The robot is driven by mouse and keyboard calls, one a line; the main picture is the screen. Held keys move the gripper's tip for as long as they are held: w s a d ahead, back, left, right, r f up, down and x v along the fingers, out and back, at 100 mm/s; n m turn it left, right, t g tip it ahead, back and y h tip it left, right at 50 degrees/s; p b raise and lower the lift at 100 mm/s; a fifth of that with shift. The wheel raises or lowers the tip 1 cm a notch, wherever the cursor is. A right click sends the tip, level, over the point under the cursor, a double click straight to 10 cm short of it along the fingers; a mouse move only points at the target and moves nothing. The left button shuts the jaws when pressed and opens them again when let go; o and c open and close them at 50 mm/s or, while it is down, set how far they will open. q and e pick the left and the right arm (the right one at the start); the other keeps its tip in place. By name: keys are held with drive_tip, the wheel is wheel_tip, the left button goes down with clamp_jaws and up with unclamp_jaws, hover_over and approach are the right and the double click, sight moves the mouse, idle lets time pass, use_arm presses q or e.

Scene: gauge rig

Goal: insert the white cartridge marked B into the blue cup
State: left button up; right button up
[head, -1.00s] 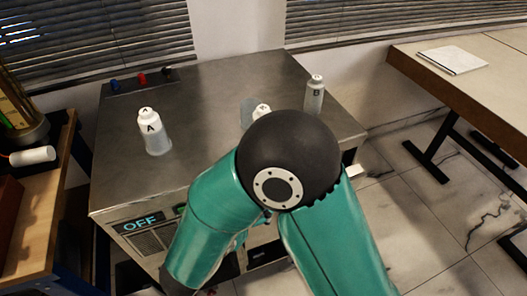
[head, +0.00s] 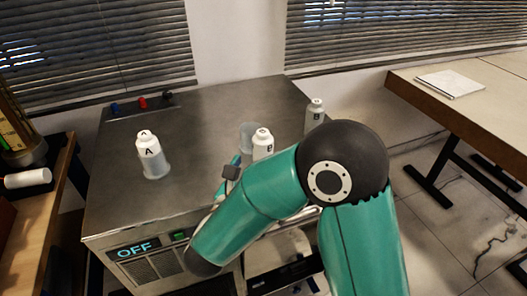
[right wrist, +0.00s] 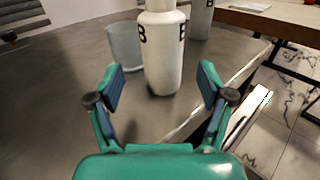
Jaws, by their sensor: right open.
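The white cartridge marked B (head: 262,146) stands upright on the metal top in the head view. In the right wrist view the cartridge (right wrist: 163,55) stands between the spread fingers of my right gripper (right wrist: 160,82), which is open and apart from it on both sides. The pale blue-grey, see-through cup (head: 246,134) stands just behind and left of it and looks empty. It also shows in the right wrist view (right wrist: 123,48). In the head view my arm hides most of the right gripper; one dark fingertip shows. My left gripper is out of view.
A cartridge marked A (head: 148,148) stands in a clear holder at the left. A greyer cartridge marked B (head: 315,112) stands behind, near the right edge of the metal cabinet (head: 205,105). Small blue, red and black knobs (head: 142,103) line the back left edge.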

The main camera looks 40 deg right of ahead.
sight(259, 158)
drive_tip(key=shift+r+x, duration=0.15)
drive_tip(key=shift+x, duration=1.2)
drive_tip(key=shift+r+x, duration=0.2)
drive_tip(key=shift+x, duration=1.15)
drive_tip(key=shift+s, duration=0.1)
drive_tip(key=shift+c, duration=0.4)
drive_tip(key=c, duration=1.4)
